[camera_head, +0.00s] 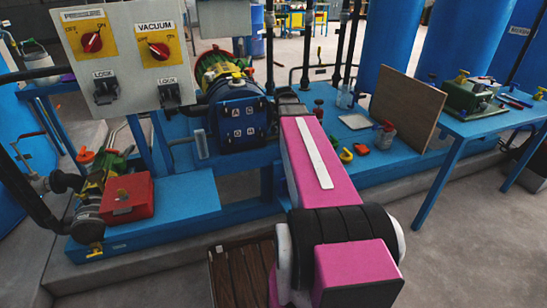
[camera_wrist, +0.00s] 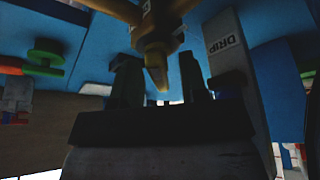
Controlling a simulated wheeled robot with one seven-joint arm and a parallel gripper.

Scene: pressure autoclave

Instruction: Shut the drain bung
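In the camera_wrist view, my gripper (camera_wrist: 157,64) has its two dark fingers apart. A yellow, brass-like fitting (camera_wrist: 156,76) with a tapered end reaches down between them. Yellow arms spread from its top to both sides. A gap shows between the fitting and the right finger; I cannot tell whether the left finger touches it. This fitting may be the drain bung, but its seat is not clear. A grey part labelled DRIP (camera_wrist: 225,45) stands right beside the fitting. In the camera_head view, my pink arm hides the fitting, and my fingers cannot be made out.
In the camera_head view, a grey switch panel (camera_head: 128,75) stands upper left. A red box (camera_head: 126,197) lies on the blue frame below it. A brown board (camera_head: 407,107) leans on the right bench.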

